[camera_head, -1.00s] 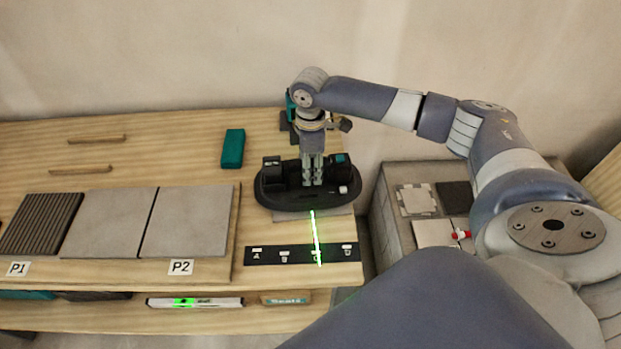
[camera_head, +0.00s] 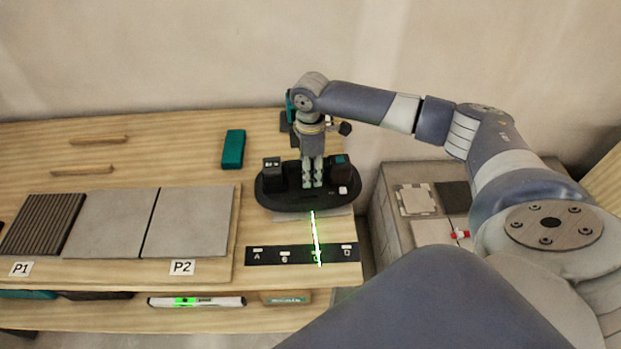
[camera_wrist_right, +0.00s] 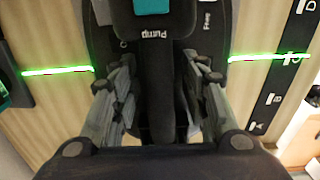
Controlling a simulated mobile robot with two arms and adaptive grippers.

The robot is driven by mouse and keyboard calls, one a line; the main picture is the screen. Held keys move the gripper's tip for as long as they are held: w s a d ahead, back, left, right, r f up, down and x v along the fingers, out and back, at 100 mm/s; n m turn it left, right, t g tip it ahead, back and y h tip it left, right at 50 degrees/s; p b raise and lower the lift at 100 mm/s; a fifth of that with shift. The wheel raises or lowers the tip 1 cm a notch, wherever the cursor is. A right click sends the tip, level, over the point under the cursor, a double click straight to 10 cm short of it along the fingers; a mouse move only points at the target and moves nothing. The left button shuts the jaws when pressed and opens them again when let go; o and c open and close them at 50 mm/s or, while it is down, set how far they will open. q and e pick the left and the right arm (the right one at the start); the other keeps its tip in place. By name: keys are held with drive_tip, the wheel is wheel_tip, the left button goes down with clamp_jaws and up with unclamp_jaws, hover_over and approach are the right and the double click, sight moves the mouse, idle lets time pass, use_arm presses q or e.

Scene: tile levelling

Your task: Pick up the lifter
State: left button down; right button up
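The lifter (camera_head: 275,199) is a black oval device with dark housings on top. It sits on the right part of the wooden bench, over a grey slab. In the right wrist view its long black handle (camera_wrist_right: 161,85) runs down the middle, with "Pump" and "Free" lettering nearby. My right gripper (camera_head: 312,182) is lowered onto it from above. In the right wrist view my right gripper (camera_wrist_right: 160,80) has one finger on each side of the handle. The fingers look spread, with narrow dark gaps beside the handle; contact is hard to judge. My left gripper is out of view.
Tiles (camera_head: 188,222) lie left of the lifter, near labels P1 and P2. A teal block (camera_head: 233,149) stands behind. A black lettered strip (camera_head: 280,256) and a green laser line (camera_head: 316,236) lie in front. A grey box (camera_head: 385,222) with tile samples stands right.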

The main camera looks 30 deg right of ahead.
clamp_jaws()
drive_tip(key=shift+w+r, duration=0.1)
drive_tip(key=shift+b, duration=0.45)
wheel_tip(320, 180, up, 3)
drive_tip(key=shift+r+b, duration=0.2)
drive_tip(key=shift+b, duration=0.15)
drive_tip(key=shift+r, duration=0.35)
drive_tip(key=s+a+r+b, duration=0.1)
drive_tip(key=s+a+b, duration=0.1)
drive_tip(key=s+a, duration=0.85)
wheel_tip(320, 180, up, 6)
drive_tip(key=a+p, duration=0.1)
drive_tip(key=p, duration=0.7)
drive_tip(key=shift+s+r, duration=0.2)
